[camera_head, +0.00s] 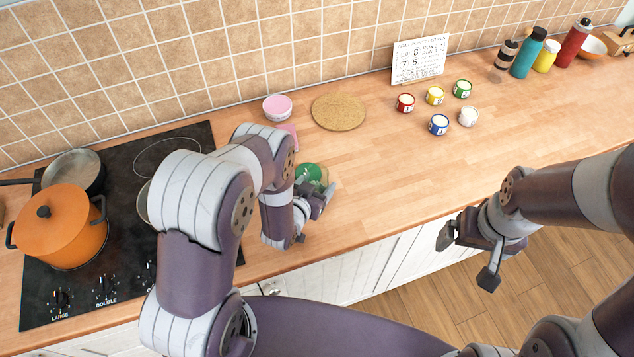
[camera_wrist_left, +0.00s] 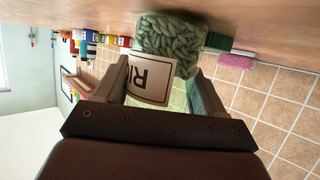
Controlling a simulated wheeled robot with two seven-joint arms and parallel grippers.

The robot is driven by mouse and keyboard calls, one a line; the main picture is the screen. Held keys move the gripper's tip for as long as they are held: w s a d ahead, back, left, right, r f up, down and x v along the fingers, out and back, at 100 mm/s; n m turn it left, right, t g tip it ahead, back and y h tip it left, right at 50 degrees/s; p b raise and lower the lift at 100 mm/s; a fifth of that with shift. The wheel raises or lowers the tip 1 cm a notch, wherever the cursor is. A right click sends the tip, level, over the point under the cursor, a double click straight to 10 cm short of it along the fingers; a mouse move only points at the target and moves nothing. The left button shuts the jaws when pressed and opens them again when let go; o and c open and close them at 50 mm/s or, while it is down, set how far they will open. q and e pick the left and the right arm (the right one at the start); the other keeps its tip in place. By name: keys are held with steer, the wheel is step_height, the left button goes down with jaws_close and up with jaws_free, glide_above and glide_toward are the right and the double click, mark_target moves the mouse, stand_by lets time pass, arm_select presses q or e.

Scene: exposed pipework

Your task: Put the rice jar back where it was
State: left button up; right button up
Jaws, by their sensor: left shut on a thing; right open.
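The rice jar (camera_wrist_left: 147,80) shows in the left wrist view with a white label reading "RI", the rest cut off. A green knitted-looking piece (camera_wrist_left: 170,42) covers its end near the counter. My left gripper (camera_wrist_left: 160,92) is shut on the jar, one finger on each side. In the head view the jar's green top (camera_head: 311,172) shows beside my left gripper (camera_head: 318,200), near the counter's front edge; my arm hides part of it. Whether it touches the counter is unclear. My right gripper (camera_head: 467,257) is open and empty, beyond the counter's front edge.
An orange pot (camera_head: 62,235) and a pan (camera_head: 73,172) stand on the black stove at left. A pink bowl (camera_head: 277,107), cork mat (camera_head: 339,111), several small coloured tins (camera_head: 438,124), a calendar sign (camera_head: 418,62) and bottles (camera_head: 527,54) stand behind. The counter's middle right is clear.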

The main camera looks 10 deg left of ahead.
arm_select(q)
steer(key=shift+w+f, duration=0.1)
steer(key=shift+f, duration=0.1)
steer(key=o, duration=1.6)
steer(key=shift+d+r, duration=0.1)
steer(key=shift+c, duration=0.2)
steer(key=shift+r, duration=0.1)
steer(key=b+v, duration=0.2)
steer(key=v, duration=0.9)
step_height(320, 180, up, 8)
steer(key=w+a+g+y, duration=0.2)
steer(key=a+g, duration=0.1)
steer(key=g, duration=0.4)
steer(key=s+r+n+g, duration=0.2)
steer(key=s+r+g, duration=0.3)
steer(key=s, duration=0.6)
step_height(320, 180, up, 3)
steer(key=shift+s+d+f+y, duration=0.1)
steer(key=shift+s+d+y, duration=0.1)
steer(key=shift+y, duration=0.1)
